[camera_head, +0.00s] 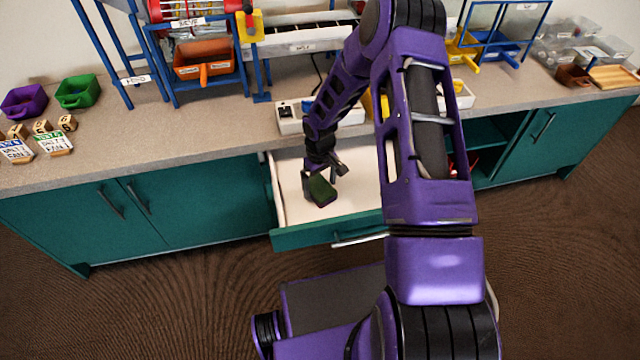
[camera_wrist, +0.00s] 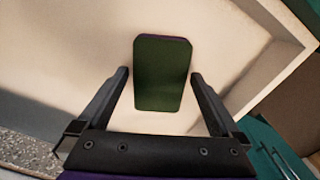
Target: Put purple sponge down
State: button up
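The sponge (camera_head: 321,191) has a dark green face and a thin purple edge. It is in the open drawer (camera_head: 292,190) and appears to lie on its pale floor. In the wrist view the sponge (camera_wrist: 162,85) is centred just ahead of my gripper (camera_wrist: 161,72). My gripper is open, with one finger on each side of the sponge and a narrow gap showing at both sides. In the head view my gripper (camera_head: 325,176) is low inside the drawer at the sponge. Whether the sponge lies fully flat is hard to tell.
The drawer's teal front (camera_head: 320,236) and walls surround my gripper. The counter (camera_head: 200,128) is above it, holding a white power strip (camera_head: 290,117), blue stands, an orange bin (camera_head: 204,62), purple (camera_head: 24,101) and green (camera_head: 77,92) bins, and several wooden blocks. The drawer floor around the sponge looks clear.

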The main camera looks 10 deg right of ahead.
aim_at(320, 187)
notch_tip(320, 187, up, 12)
jog(key=p, duration=0.2)
jog(key=shift+r, duration=0.15)
dwell(0.5)
